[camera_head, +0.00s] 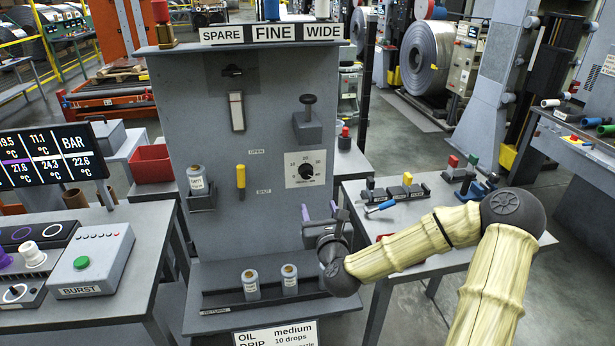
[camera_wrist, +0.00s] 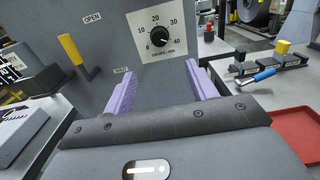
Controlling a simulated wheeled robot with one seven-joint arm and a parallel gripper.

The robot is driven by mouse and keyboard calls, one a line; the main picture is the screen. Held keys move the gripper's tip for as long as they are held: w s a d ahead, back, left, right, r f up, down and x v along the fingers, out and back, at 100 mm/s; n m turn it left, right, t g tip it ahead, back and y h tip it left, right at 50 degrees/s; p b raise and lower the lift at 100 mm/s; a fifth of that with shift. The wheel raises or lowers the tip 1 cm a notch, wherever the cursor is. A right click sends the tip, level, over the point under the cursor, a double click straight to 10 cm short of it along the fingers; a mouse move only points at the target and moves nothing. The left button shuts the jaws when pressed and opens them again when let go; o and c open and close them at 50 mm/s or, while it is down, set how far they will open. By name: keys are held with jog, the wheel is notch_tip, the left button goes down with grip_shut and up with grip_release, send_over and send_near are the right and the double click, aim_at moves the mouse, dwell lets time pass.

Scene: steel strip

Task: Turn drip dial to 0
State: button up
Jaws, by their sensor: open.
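The drip dial (camera_head: 306,171) is a black round knob on a white square plate on the grey upright panel. In the wrist view the dial (camera_wrist: 159,38) is near the top, with a scale of numbers rising to 40 around it. I cannot clearly tell which number its pointer faces. My gripper (camera_head: 320,211) is just below and right of the dial plate in the head view. Its purple fingers are open, apart and empty. In the wrist view the gripper (camera_wrist: 163,80) has its fingers below the dial, not touching it.
A yellow lever (camera_head: 241,177) between OPEN and SHUT labels is left of the dial. A black-topped knob on a grey block (camera_head: 307,128) is above it. Small bottles (camera_head: 289,280) stand on the lower ledge. A side table (camera_head: 440,220) with tools is at right.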

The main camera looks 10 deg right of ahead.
aim_at(307, 176)
jog(key=w+p, duration=0.3)
jog(key=w, duration=1.3)
jog(key=shift+w+p, duration=0.15)
jog(key=shift+p, duration=0.2)
jog(key=c, duration=1)
